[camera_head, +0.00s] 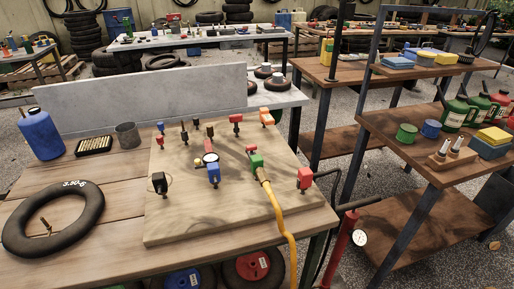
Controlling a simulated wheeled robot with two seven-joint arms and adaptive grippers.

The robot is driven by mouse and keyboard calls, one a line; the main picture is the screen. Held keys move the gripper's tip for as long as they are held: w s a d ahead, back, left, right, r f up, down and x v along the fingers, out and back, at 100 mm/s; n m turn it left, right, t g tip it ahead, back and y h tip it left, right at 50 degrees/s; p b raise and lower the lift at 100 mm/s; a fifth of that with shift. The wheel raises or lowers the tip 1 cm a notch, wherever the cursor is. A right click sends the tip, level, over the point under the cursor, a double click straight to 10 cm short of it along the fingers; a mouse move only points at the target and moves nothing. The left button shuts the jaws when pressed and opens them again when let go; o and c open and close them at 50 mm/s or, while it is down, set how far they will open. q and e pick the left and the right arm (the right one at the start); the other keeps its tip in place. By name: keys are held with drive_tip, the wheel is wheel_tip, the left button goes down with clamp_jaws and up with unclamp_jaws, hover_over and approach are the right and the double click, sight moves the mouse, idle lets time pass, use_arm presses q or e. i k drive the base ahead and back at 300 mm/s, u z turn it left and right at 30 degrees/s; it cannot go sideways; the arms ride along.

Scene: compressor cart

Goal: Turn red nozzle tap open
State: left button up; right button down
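A pale wooden board (180,218) lies on the workbench and carries several small coloured fittings. A red fitting with a dark stem (236,119) stands near its back. A larger red fitting (305,178) is at its right edge, beside a black hose. A green fitting (256,161) joins a yellow hose (279,212). A blue fitting (214,173) stands below a small round gauge (210,157). Neither of my grippers shows.
A black inner tube (82,232), a blue bottle (41,135) and a metal cup (127,136) stand on the bench left of the board. A grey upright panel (150,98) is behind it. A red pump (342,245) with a gauge stands at the front right, near wooden shelves (410,215).

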sight(251, 148)
drive_tip(key=z, duration=1.9)
drive_tip(key=i, duration=1.2)
drive_tip(key=u, duration=3.45)
